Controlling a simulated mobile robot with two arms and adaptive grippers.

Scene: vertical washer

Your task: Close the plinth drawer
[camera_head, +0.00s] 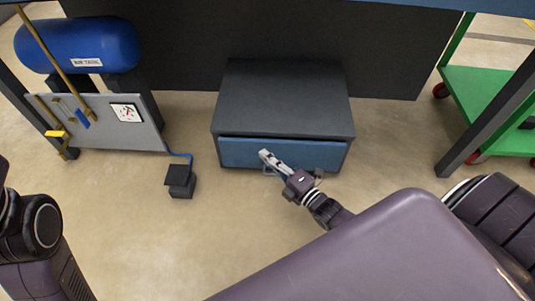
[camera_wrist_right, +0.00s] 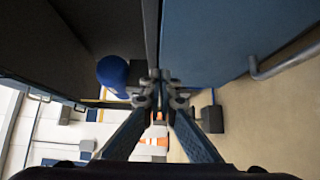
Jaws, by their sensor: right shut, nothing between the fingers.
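The plinth drawer (camera_head: 240,153) has a blue front and sits low in a dark grey plinth box (camera_head: 285,100). A narrow dark gap runs along the top of its front, and I cannot tell exactly how far out it stands. My right gripper (camera_head: 266,157) is shut and empty at the middle of the drawer front, covering part of the handle. In the right wrist view, the blue front (camera_wrist_right: 205,40) and its bar handle (camera_wrist_right: 290,62) are right of the closed fingertips (camera_wrist_right: 160,88). I cannot tell whether they touch the front. My left gripper is out of view.
A black box (camera_head: 180,182) on a blue cable lies on the floor left of the plinth. A blue tank (camera_head: 80,44) and grey panel (camera_head: 100,122) stand further left. A green cart (camera_head: 490,105) stands at the right. Floor before the drawer is mostly clear.

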